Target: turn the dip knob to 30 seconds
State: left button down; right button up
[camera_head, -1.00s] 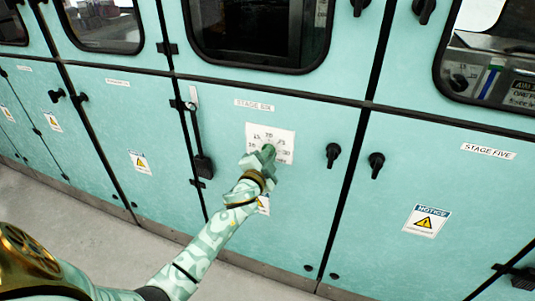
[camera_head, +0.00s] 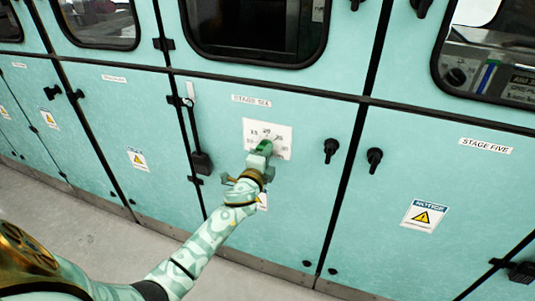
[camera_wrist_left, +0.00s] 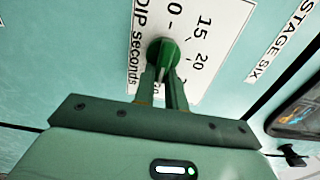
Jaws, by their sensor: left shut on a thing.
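The green dip knob (camera_wrist_left: 160,50) sits on a white dial plate (camera_wrist_left: 222,35) reading "DIP seconds", with 15 and 20 legible in the left wrist view. The fingers of my left gripper (camera_wrist_left: 162,80) are shut on the knob and hide part of it. A pale line shows on the knob between the fingers; I cannot tell which number it points to. In the head view the plate (camera_head: 281,140) is on the teal panel under the "STAGE SIX" label, and my left gripper (camera_head: 262,150) covers its lower left. My right gripper is not in view.
A black latch handle (camera_head: 331,149) is right of the plate, and another (camera_head: 375,158) is on the stage five panel. A lever-like black fitting (camera_head: 202,162) is on the left. Grey floor (camera_head: 110,240) lies in front of the cabinets.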

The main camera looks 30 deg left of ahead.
pick_arm(q)
jog(key=shift+f, duration=0.1)
jog(key=c, duration=1.4)
grip_release()
jog(key=shift+c, duration=0.2)
jog(key=p+v, duration=0.1)
jog(key=v, duration=1.5)
jog(key=shift+d+p, duration=0.2)
jog(key=shift+p, duration=0.1)
jog(key=shift+s, duration=0.1)
